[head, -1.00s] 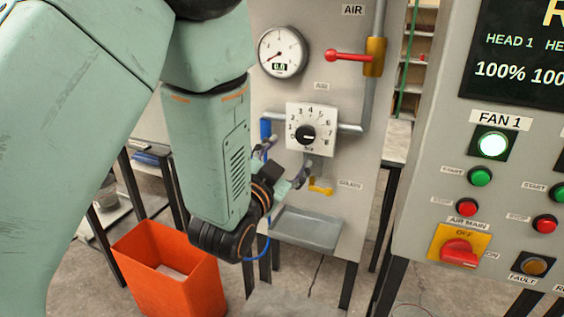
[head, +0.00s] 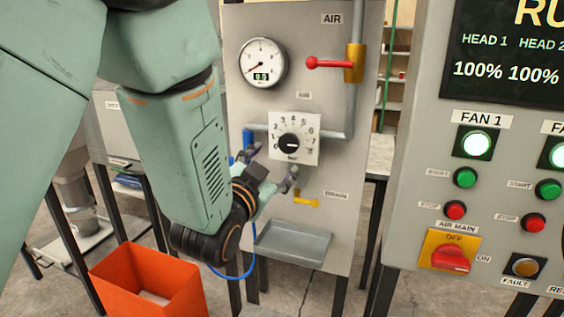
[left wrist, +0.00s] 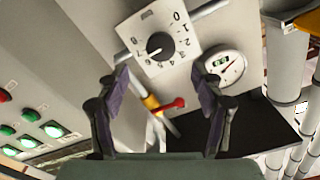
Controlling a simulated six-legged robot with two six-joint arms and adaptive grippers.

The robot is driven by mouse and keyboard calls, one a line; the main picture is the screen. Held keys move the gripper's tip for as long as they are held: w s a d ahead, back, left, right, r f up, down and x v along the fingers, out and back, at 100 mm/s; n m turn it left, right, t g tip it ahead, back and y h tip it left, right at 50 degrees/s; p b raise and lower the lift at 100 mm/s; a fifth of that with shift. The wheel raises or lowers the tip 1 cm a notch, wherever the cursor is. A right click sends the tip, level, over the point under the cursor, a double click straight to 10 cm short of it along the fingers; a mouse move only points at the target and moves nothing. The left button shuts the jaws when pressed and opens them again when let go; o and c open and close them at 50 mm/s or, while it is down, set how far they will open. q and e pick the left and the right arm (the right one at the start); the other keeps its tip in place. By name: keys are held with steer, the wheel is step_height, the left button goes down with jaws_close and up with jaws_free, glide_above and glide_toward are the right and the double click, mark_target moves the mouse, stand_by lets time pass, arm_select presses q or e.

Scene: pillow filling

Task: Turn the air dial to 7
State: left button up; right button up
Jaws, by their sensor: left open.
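The air dial is a white square plate (head: 308,128) with a ring of printed numbers and a black round knob (head: 290,144) on the grey air panel. It also shows, turned around, in the left wrist view (left wrist: 182,30), where the knob (left wrist: 160,46) is unobstructed. My left gripper (head: 272,167) is open and empty, just below and left of the dial, apart from the knob. Its two fingers (left wrist: 160,78) frame the space before the dial. My right gripper is not in view.
A round gauge (head: 262,63) with a low digital reading sits above the dial. A red lever (head: 328,63) is at upper right. A yellow drain handle (head: 306,203) and grey tray (head: 292,245) are below. An orange bin (head: 150,285) and control cabinet (head: 405,235) flank the panel.

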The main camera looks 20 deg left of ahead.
mark_target(287, 145)
arm_select(q)
steer(key=shift+w+d+r+p, duration=0.1)
steer(key=shift+w+p, duration=0.2)
steer(key=shift+w, duration=1.7)
steer(key=shift+w+d+p, duration=0.1)
steer(key=shift+w+p, duration=0.15)
steer(key=shift+w, duration=1.7)
steer(key=shift+a, duration=0.1)
steer(key=c, duration=1.1)
steer(key=shift+c, duration=0.2)
